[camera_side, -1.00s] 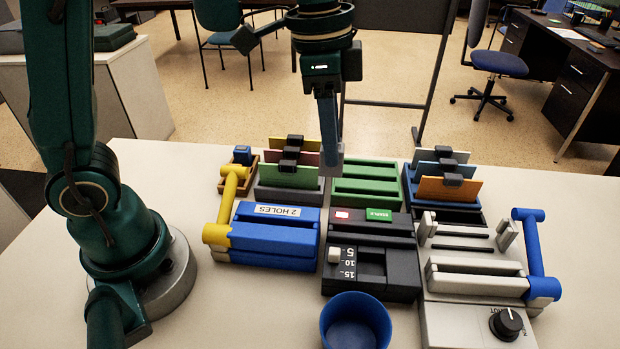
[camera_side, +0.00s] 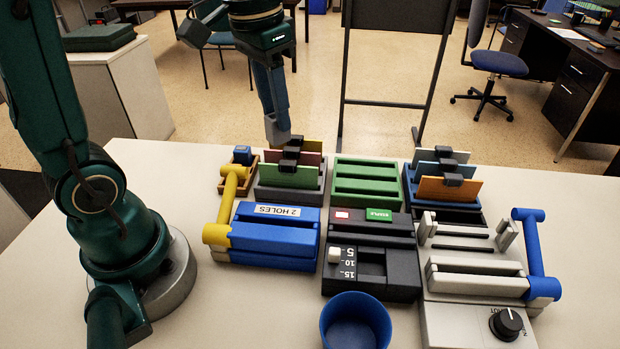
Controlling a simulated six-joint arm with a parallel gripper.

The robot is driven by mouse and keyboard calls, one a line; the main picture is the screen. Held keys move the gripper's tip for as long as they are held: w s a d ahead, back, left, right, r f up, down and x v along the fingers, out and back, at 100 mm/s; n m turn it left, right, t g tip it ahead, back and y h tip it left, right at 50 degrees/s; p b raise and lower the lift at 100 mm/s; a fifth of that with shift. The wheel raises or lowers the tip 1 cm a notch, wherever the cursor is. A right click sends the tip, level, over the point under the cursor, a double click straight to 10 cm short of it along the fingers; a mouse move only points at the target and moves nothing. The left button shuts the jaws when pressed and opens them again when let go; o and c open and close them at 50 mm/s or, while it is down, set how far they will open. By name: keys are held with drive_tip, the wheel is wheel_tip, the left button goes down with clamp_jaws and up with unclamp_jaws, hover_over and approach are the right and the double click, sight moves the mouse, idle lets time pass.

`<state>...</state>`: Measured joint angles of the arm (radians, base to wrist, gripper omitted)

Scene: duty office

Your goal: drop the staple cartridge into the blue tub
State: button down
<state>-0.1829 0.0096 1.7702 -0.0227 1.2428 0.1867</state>
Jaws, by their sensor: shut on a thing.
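The blue tub (camera_side: 355,322) stands at the near edge of the table, below the black block with the number scale. It is open at the top, and I see nothing in the visible part of its inside. My gripper (camera_side: 278,137) points down, slightly tilted, at the back of the grey card rack. Its light grey tip is near the rack's rear cards; whether it touches them I cannot tell. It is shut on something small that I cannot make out. I cannot identify the staple cartridge for certain.
The grey card rack (camera_side: 283,195) and a brown tray (camera_side: 233,184) with a small blue block (camera_side: 242,154) are at the back left. A green rack (camera_side: 366,189), blue punch (camera_side: 272,240), black block (camera_side: 370,278) and pale unit (camera_side: 474,268) fill the middle and right.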

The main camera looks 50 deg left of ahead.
drive_tip(key=shift+r, duration=0.15)
drive_tip(key=s+d+r+m, duration=0.2)
drive_tip(key=d+m, duration=0.4)
drive_tip(key=d, duration=1.5)
drive_tip(key=s+d+f+m+h, duration=0.1)
drive_tip(key=s+d+m, duration=0.2)
drive_tip(key=s+d, duration=0.25)
drive_tip(key=shift+w+d+f, duration=0.15)
drive_tip(key=shift+f, duration=1.3)
drive_tip(key=shift+w+d+f, duration=0.1)
drive_tip(key=shift+f, duration=1.35)
drive_tip(key=c, duration=0.5)
unclamp_jaws()
drive_tip(key=shift+c, duration=0.2)
